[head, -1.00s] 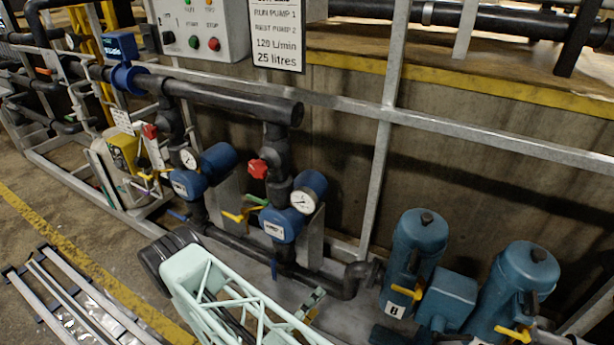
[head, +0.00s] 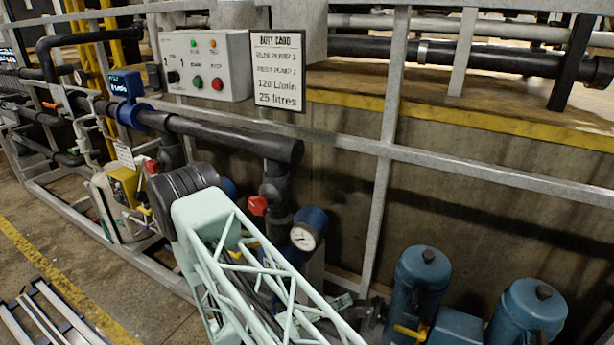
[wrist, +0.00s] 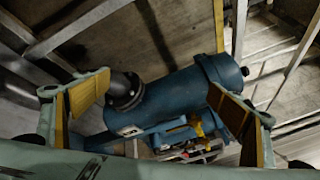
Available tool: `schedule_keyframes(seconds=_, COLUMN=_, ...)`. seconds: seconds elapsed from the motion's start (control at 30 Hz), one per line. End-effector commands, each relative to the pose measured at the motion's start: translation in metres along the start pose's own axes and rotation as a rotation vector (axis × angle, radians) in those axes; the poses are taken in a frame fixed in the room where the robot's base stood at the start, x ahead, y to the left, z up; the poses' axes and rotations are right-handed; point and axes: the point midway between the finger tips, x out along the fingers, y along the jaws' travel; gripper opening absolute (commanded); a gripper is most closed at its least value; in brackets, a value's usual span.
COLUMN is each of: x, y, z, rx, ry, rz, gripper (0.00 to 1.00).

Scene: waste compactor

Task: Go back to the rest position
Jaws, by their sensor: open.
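My gripper (wrist: 163,105) shows in the wrist view with its two yellow-padded fingers wide apart and nothing held between them. A blue cylindrical vessel (wrist: 165,95) with a dark flange and a yellow lever lies in view beyond the gap; I cannot tell how far off it is. In the head view my pale green lattice arm rises in front of the pipework and hides part of the pumps. My gripper cannot be made out in the head view.
A control box (head: 205,65) and a duty card (head: 277,70) hang above the black pipe (head: 235,137). A red-handled valve (head: 258,205) and a gauge (head: 304,237) are close beside my arm. Blue vessels (head: 421,280) stand at right. Grey rails (head: 480,165) cross the back.

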Motion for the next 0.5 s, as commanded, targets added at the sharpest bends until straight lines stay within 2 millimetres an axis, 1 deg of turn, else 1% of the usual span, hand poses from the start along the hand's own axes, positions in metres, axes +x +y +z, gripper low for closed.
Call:
schedule_keyframes(seconds=0.03, x=0.003, y=-0.009, z=0.004, rx=0.021, ry=0.019, rz=-0.005, gripper=0.88)
schedule_keyframes(seconds=0.1, x=0.007, y=-0.020, z=0.008, rx=0.051, ry=0.046, rz=-0.011, gripper=0.88)
schedule_keyframes(seconds=0.5, x=0.024, y=-0.085, z=0.025, rx=0.220, ry=0.194, rz=-0.049, gripper=0.88)
